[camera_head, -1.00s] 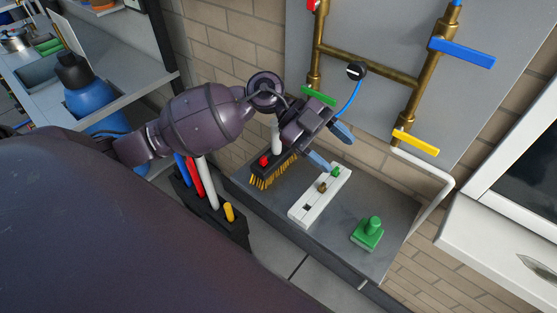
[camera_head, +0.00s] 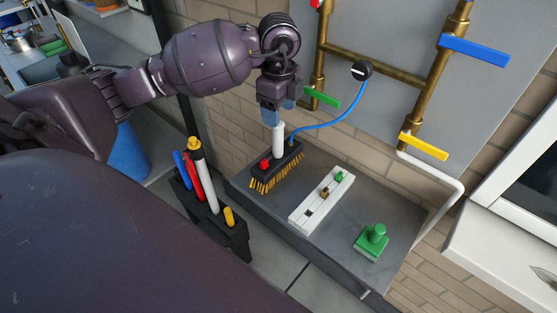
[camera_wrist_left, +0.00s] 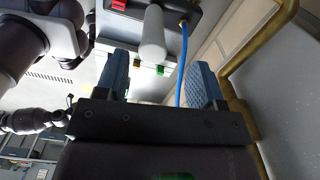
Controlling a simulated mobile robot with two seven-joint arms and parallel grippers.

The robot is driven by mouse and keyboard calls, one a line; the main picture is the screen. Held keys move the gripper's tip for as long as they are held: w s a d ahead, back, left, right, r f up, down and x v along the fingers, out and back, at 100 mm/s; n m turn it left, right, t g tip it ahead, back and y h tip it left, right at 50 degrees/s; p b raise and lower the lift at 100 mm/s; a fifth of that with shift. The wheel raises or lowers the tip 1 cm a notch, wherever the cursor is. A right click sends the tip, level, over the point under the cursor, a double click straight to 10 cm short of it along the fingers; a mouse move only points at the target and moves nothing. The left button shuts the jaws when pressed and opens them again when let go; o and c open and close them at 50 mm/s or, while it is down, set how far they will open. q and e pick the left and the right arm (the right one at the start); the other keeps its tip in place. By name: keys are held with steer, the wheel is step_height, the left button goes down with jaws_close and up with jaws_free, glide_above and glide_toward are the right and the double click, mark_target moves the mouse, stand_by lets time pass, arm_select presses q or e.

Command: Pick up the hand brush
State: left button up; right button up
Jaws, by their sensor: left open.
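The hand brush (camera_head: 277,170) stands on the grey ledge with its yellow bristles down. It has a dark block, a red part on top and an upright white handle (camera_head: 278,141). My left gripper (camera_head: 277,113) is open, pointing down just above the handle's top. In the left wrist view the white handle (camera_wrist_left: 153,40) appears between the two blue fingers, with open space on both sides. I cannot tell whether its top is inside the jaws. The brush's dark block (camera_wrist_left: 180,12) is partly cut off there. My right gripper is not in view.
A blue hose (camera_head: 325,125) runs from the brush to a gauge (camera_head: 361,71) on brass pipes. A white strip (camera_head: 321,201) and a green block (camera_head: 371,242) share the ledge (camera_head: 340,255). A black tool holder (camera_head: 228,236) stands left of the ledge.

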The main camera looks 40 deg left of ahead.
mark_target(278, 133)
arm_select(q)
steer(key=shift+f, duration=0.95)
steer(key=f, duration=0.4)
steer(key=shift+s+d+f+b, duration=0.1)
steer(key=shift+s+f+b, duration=0.1)
steer(key=shift+s+b, duration=0.2)
steer(key=shift+f, duration=0.45)
steer(key=shift+r, duration=0.1)
jaws_close()
steer(key=shift+w, duration=0.1)
